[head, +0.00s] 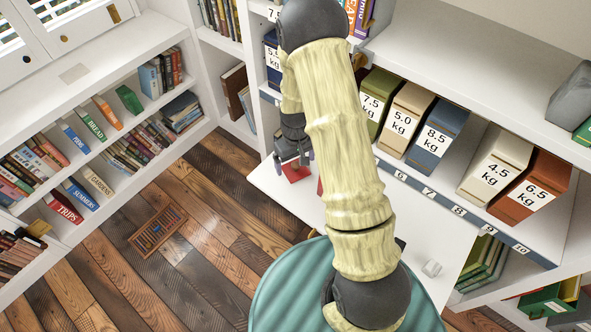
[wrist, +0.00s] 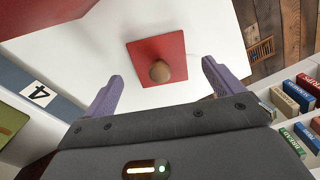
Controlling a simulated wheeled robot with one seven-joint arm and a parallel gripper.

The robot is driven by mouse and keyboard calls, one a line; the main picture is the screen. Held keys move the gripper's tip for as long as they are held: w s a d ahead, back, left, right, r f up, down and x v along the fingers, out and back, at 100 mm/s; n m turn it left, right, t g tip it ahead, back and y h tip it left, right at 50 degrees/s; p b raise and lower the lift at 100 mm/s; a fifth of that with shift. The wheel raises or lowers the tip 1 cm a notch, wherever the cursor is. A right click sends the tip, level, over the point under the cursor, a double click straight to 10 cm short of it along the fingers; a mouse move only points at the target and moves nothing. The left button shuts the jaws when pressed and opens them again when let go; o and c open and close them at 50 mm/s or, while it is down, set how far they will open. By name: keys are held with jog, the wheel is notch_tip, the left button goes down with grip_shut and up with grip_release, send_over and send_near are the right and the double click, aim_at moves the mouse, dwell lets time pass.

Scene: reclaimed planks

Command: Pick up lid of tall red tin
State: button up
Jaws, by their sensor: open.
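The red square lid (wrist: 140,52) with a round brown knob (wrist: 160,71) shows in the wrist view on a white surface. In the head view a small part of the red lid (head: 296,173) shows below my gripper. My gripper (wrist: 162,72) is open, its two purple fingers apart on either side of the knob in the picture, with nothing held. It also shows in the head view (head: 294,162), pointing down. A larger red shape (wrist: 45,14), perhaps the tall red tin, is cut off at the top left of the wrist view; my arm mostly hides that area in the head view.
The white worktop (head: 275,190) sits below a shelf with weight-marked boxes, including a blue one (head: 437,136). Bookshelves (head: 90,150) stand left across the plank floor (head: 190,215).

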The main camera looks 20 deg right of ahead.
aim_at(296, 164)
notch_tip(296, 164, down, 2)
jog(key=shift+f, duration=0.1)
dwell(0.4)
jog(key=c, duration=1.2)
jog(key=shift+o, duration=0.2)
jog(key=shift+r, duration=0.2)
notch_tip(296, 164, up, 10)
jog(key=shift+f+p, duration=0.1)
jog(key=shift+p, duration=0.3)
